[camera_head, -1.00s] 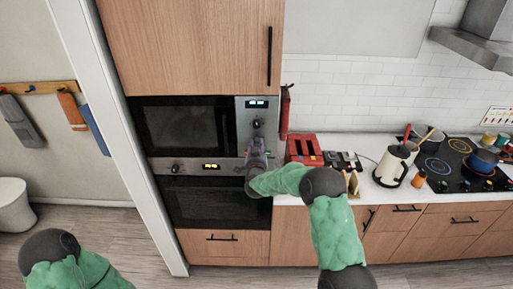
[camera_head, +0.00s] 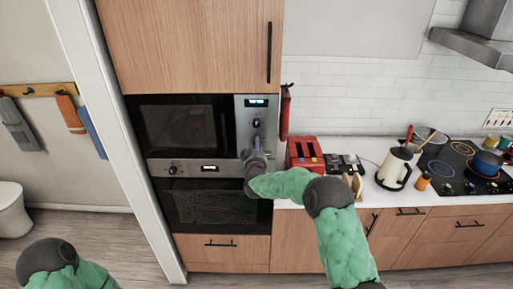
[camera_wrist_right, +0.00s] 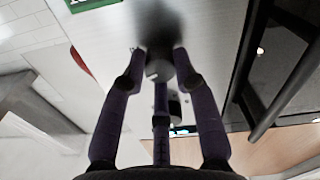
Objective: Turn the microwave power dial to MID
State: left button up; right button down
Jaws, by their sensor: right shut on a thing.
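The microwave (camera_head: 185,130) is built into a tall wood cabinet, with a steel control panel on its right side. The panel carries a small lit display (camera_head: 257,102) and a dark upper dial (camera_head: 256,123). My right gripper (camera_head: 257,143) is at the panel just below that dial. In the right wrist view my right gripper (camera_wrist_right: 158,66) has its fingers closed around a dark lower dial (camera_wrist_right: 157,40); the upper dial (camera_wrist_right: 175,106) lies beyond it. Dial markings are not readable. My left arm shows at the lower left, but its gripper is out of view.
An oven (camera_head: 215,205) with its own display and knob sits below the microwave. A red toaster (camera_head: 304,153) stands on the counter just right of the cabinet, and a red object (camera_head: 285,112) hangs beside the panel.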

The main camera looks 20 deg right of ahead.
jog(key=shift+w+r+n, duration=0.1)
jog(key=shift+r+n, duration=0.45)
jog(key=shift+n, duration=0.05)
jog(key=shift+r, duration=0.1)
jog(key=c, duration=1)
grip_release()
jog(key=shift+o, duration=0.2)
jog(key=shift+a+f, duration=0.1)
jog(key=shift+f, duration=0.25)
jog(key=v, duration=1.2)
